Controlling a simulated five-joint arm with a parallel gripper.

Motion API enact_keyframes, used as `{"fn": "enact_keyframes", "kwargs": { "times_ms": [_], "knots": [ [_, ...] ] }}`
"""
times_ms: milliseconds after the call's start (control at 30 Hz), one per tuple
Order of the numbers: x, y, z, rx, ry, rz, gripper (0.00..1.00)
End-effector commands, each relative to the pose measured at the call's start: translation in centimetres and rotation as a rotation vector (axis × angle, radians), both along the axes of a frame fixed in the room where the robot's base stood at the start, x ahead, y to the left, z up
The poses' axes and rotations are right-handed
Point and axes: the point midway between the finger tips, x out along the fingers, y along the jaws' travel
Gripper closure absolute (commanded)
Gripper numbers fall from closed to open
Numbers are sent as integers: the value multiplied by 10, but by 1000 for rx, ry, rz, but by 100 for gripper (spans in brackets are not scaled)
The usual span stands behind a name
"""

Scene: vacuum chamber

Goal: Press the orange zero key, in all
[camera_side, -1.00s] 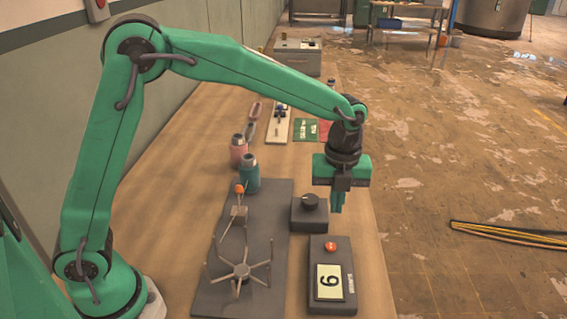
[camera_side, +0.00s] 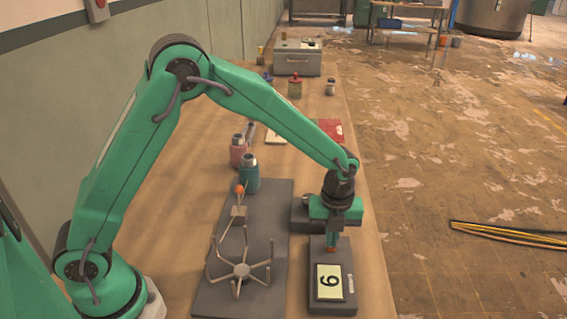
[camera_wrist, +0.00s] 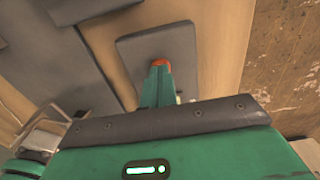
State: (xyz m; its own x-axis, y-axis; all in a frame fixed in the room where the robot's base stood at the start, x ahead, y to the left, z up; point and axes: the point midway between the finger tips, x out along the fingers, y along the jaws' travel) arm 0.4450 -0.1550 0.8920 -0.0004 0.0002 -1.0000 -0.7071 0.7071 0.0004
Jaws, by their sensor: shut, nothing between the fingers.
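The orange key (camera_side: 332,250) is on the far end of a dark grey box (camera_side: 345,262). My gripper (camera_side: 332,245) points down, and its closed fingertips are right at the key, covering much of it; touching seems likely, but I cannot tell how far the key is pressed. In the wrist view the orange key (camera_wrist: 160,62) shows at the tips of my shut green fingers (camera_wrist: 159,70).
A dark plate (camera_side: 200,300) with a spoked wheel (camera_side: 240,272) and an orange-topped post (camera_side: 239,190) lies left of the box. A dark block (camera_side: 300,218) sits just behind the box, partly hidden by my gripper.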

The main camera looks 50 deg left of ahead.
Motion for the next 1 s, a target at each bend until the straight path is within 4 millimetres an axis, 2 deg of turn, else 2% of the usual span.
{"fn": "enact_keyframes", "kwargs": {
  "times_ms": [267, 533, 1000],
  "knots": [
    [0, 0, -2, 1, 1, 0, 100],
    [-1, 0, -21, 1, 4, 0, 100],
    [-2, 1, -16, 3, 7, 1, 100]
  ]
}}
